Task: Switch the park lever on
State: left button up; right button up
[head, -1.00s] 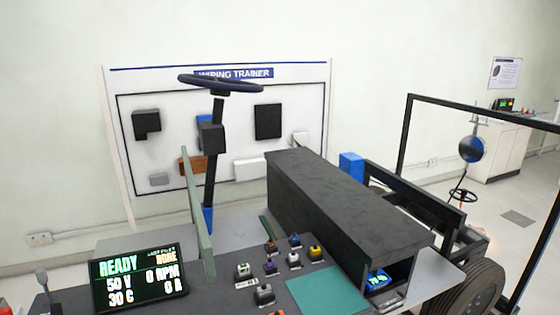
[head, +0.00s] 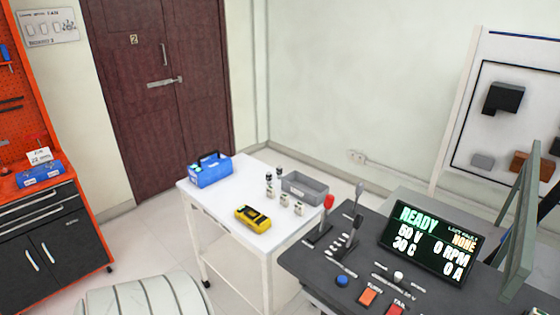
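The dark control panel (head: 315,262) is at the lower right of the head view. A lever with a red knob (head: 328,202) stands near its left back corner. A second lever with a grey knob (head: 359,190) stands just right of it, also upright. The labels are too small to read, so I cannot tell which one is the park lever or its setting. A display (head: 430,242) right of the levers reads READY, NONE, 0 RPM and 0 A. Neither of my grippers is in view.
A white table (head: 210,212) left of the panel holds a blue toolbox (head: 209,170), a yellow meter (head: 253,218), a grey bin (head: 305,187) and several small parts. A blue button (head: 342,281) and an orange switch (head: 368,296) sit along the panel's front. A green upright board (head: 522,230) stands at right.

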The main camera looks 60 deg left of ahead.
aim_at(328, 202)
jog(key=u, duration=1.4)
